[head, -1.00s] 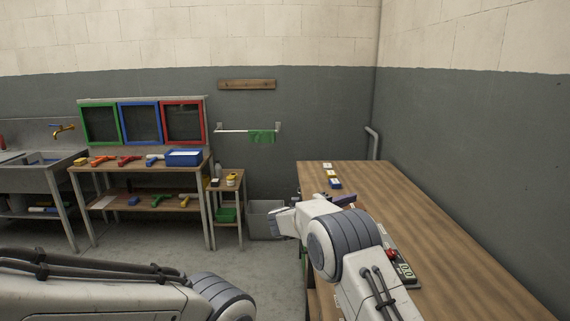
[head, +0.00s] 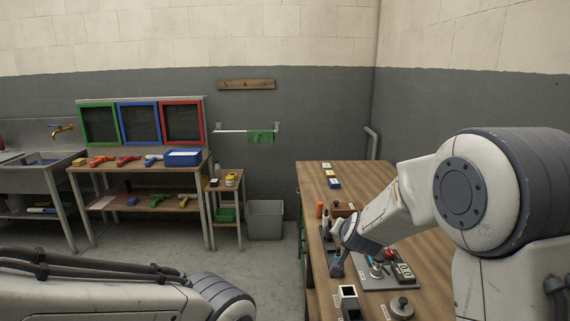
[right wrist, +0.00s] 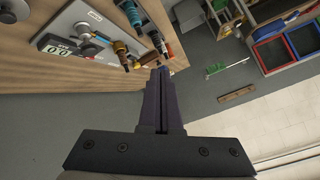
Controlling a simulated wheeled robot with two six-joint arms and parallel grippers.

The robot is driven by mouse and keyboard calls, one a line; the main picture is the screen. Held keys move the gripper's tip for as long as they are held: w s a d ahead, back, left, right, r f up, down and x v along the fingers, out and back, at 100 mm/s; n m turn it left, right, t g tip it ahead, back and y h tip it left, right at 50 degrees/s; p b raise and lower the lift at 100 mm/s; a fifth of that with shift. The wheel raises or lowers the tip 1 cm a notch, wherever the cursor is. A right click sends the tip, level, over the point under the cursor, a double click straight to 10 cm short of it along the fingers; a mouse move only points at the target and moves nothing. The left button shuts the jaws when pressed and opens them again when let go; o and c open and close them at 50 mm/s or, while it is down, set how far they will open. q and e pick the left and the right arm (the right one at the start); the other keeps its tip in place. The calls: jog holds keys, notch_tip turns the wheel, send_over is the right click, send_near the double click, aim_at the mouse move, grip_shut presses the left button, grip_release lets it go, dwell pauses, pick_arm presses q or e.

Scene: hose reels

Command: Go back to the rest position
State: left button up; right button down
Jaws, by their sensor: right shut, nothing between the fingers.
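My right gripper (right wrist: 161,72) shows in the right wrist view with its dark fingers together and nothing between them. It is near the edge of the wooden workbench (right wrist: 55,93), with several tools close by. In the head view my right arm reaches over the right side of the bench, and its wrist is above the left bench edge. The fingers there are small and partly mixed with the tools. My left arm crosses the lower left of the head view, and its gripper is out of frame.
On the bench are a grey panel with a digital meter (head: 404,271), a black-and-white box (head: 348,300) and a round metal weight (head: 401,308). A grey bin (head: 265,220) stands on the floor behind. A tool table (head: 140,165) and a sink (head: 45,165) are at left. Floor between is clear.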

jog(key=s+d+f+n+g, duration=0.1)
jog(key=s+f+n+g, duration=0.15)
jog(key=s, duration=0.65)
jog(key=s+d+f+n+g, duration=0.2)
jog(key=s+f+g, duration=0.1)
jog(key=s, duration=0.6)
jog(key=s+d+f+n+g, duration=0.1)
jog(key=s+f+n+g, duration=0.15)
jog(key=s, duration=0.65)
jog(key=s+a+f+n+g+y+b, duration=0.1)
jog(key=s+a+f+n+b, duration=0.3)
jog(key=s+a+f+b, duration=0.45)
jog(key=s+a+f+n+g+b, duration=0.25)
jog(key=s+a+f+b, duration=0.2)
jog(key=f+b, duration=0.7)
notch_tip(320, 180, up, 17)
jog(key=p, duration=1.1)
jog(key=shift+w+a+t, duration=0.15)
jog(key=shift+a+t, duration=0.2)
jog(key=shift+t, duration=0.1)
